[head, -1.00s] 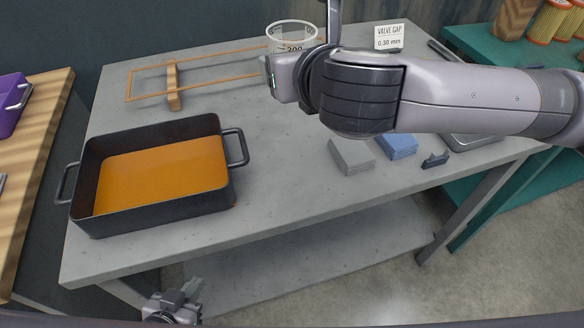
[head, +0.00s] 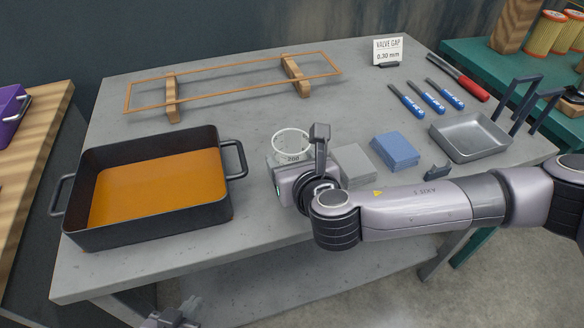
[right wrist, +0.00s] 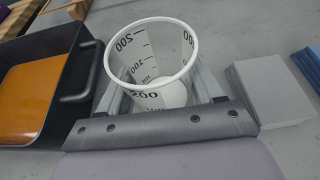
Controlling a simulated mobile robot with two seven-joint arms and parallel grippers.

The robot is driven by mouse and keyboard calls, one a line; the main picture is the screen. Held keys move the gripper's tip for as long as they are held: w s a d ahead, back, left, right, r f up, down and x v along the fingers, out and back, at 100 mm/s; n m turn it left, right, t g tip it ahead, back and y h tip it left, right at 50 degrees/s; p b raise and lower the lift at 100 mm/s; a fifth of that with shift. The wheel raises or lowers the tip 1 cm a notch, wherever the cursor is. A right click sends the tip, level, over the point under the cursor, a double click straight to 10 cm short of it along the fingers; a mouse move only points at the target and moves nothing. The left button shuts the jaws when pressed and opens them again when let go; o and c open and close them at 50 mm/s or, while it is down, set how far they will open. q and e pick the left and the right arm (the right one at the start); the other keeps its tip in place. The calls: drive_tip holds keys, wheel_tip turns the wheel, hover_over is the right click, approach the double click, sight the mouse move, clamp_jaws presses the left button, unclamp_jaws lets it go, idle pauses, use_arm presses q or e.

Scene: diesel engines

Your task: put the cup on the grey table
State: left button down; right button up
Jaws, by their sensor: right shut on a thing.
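The cup (head: 291,143) is a clear measuring cup with a white rim and printed marks. It is upright, low over the grey table (head: 255,105), between the orange-filled pan and the grey pads. I cannot tell whether its base touches the top. My right gripper (head: 287,160) is shut on the cup. The right wrist view shows the cup (right wrist: 150,55) between the fingers (right wrist: 155,98), its lower front hidden by the gripper. My left gripper (head: 175,315) is at the bottom edge, below the table's front, partly cut off; its jaws are unclear.
A black pan (head: 150,225) with orange liquid stands left of the cup. Grey pads (head: 358,165) and blue cloths (head: 395,150) lie right.

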drive_tip(key=shift+f, duration=1.05)
drive_tip(key=shift+f, duration=0.2)
drive_tip(key=o, duration=1.2)
drive_tip(key=shift+r, duration=0.15)
drive_tip(key=shift+s+r, duration=0.1)
drive_tip(key=v, duration=1.1)
drive_tip(key=shift+s+r, duration=0.2)
drive_tip(key=shift+s, duration=0.15)
drive_tip(key=shift+d, duration=0.1)
